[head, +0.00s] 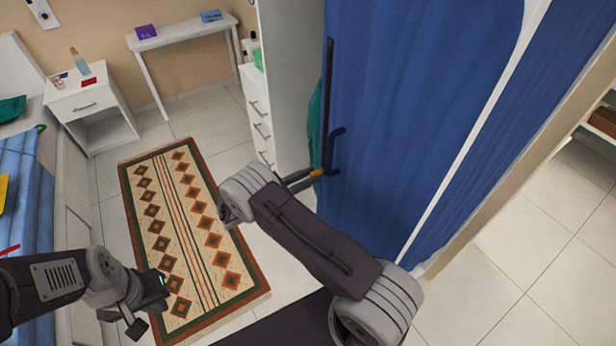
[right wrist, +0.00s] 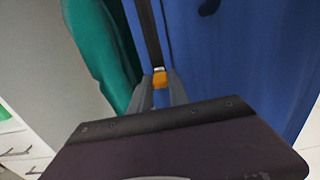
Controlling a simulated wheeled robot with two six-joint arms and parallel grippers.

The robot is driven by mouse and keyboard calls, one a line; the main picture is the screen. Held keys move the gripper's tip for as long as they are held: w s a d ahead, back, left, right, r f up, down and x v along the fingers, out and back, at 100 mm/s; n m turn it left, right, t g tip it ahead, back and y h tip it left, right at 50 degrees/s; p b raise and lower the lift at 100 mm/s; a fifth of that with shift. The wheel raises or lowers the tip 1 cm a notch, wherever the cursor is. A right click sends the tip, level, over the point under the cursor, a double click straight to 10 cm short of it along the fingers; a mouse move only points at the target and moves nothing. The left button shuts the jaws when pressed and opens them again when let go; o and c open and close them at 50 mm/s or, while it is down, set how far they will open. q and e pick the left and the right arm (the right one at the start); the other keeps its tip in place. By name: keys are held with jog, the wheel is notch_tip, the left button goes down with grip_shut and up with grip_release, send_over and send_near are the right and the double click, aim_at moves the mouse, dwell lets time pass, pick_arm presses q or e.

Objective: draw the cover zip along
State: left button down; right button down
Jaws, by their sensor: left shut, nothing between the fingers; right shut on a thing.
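The blue garment cover (head: 400,110) hangs in the open wardrobe. A dark zip strip (head: 328,95) runs down its left edge. It also shows in the right wrist view (right wrist: 149,30). The orange zip pull (right wrist: 159,79) sits at the strip's lower visible end, between my right fingertips. My right gripper (head: 312,175) is shut on it. A dark bent piece (head: 336,150) shows on the cover just above the fingertips. A teal cloth (right wrist: 100,45) shows to the left of the zip. My left gripper (head: 150,308) is shut and empty, low over the rug, away from the cover.
A patterned rug (head: 190,235) lies on the tiled floor. A white drawer unit (head: 259,120) stands left of the cover. A white nightstand (head: 92,105), a narrow table (head: 180,37) and a bed with blue bedding (head: 30,205) are further left.

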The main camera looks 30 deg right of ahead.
dwell(0.7)
notch_tip(320, 180, up, 38)
jog(key=p, duration=2.4)
jog(key=shift+f, duration=0.25)
jog(key=shift+r+p, duration=0.45)
jog(key=shift+r, duration=0.1)
jog(key=shift+r, duration=0.1)
jog(key=c, duration=1.2)
grip_release()
jog(key=shift+c, duration=0.2)
